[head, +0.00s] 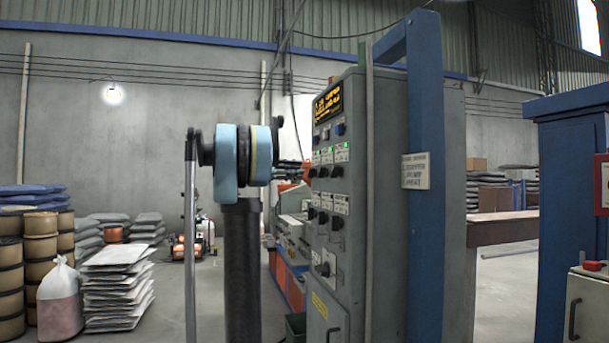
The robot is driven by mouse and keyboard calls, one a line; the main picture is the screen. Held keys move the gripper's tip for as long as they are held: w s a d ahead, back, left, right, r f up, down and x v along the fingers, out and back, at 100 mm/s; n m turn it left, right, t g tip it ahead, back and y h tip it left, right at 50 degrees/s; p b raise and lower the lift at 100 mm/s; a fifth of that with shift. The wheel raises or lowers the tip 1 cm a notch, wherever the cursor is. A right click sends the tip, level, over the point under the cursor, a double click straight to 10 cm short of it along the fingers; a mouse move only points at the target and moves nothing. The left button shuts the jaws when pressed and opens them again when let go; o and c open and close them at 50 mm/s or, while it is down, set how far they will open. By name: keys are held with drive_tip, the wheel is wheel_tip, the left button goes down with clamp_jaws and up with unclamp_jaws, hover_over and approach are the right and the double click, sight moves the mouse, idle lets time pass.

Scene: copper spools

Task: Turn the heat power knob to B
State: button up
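The grey control cabinet (390,200) stands right of centre, its panel seen at a steep angle. Black knobs sit in an upper row (323,172) and a lower row (322,217), under small labels. A larger switch (324,268) is lower down. The labels are too small to read, so I cannot tell which knob is heat power or where it points. My arm stands upright left of the panel. A small orange and dark part (294,166) beside the upper knobs looks like my gripper, partly hidden behind the arm; its fingers and any contact are unclear.
A lit yellow display (328,103) tops the panel. A blue post (424,180) with a sign stands at the cabinet's right. A workbench (500,230) and blue cabinet (572,200) are further right. Stacked sacks (117,290) and spools (40,250) stand left; floor between is open.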

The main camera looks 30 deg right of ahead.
drive_tip(key=shift+v, duration=1.2)
drive_tip(key=shift+f, duration=0.1)
drive_tip(key=s+a+f+m+t+y, duration=0.2)
drive_tip(key=s+a+f+y, duration=0.4)
drive_tip(key=s+a+f, duration=0.5)
drive_tip(key=s+a+f+m+t+y, duration=0.2)
drive_tip(key=s+a+f+y, duration=0.3)
drive_tip(key=f, duration=2)
drive_tip(key=s+a+f+m+t+y, duration=0.2)
drive_tip(key=s+a+f+y, duration=0.4)
drive_tip(key=s+a+f, duration=1.1)
drive_tip(key=shift+a+f+y, duration=0.3)
drive_tip(key=shift+a+f, duration=0.1)
drive_tip(key=shift+f, duration=0.25)
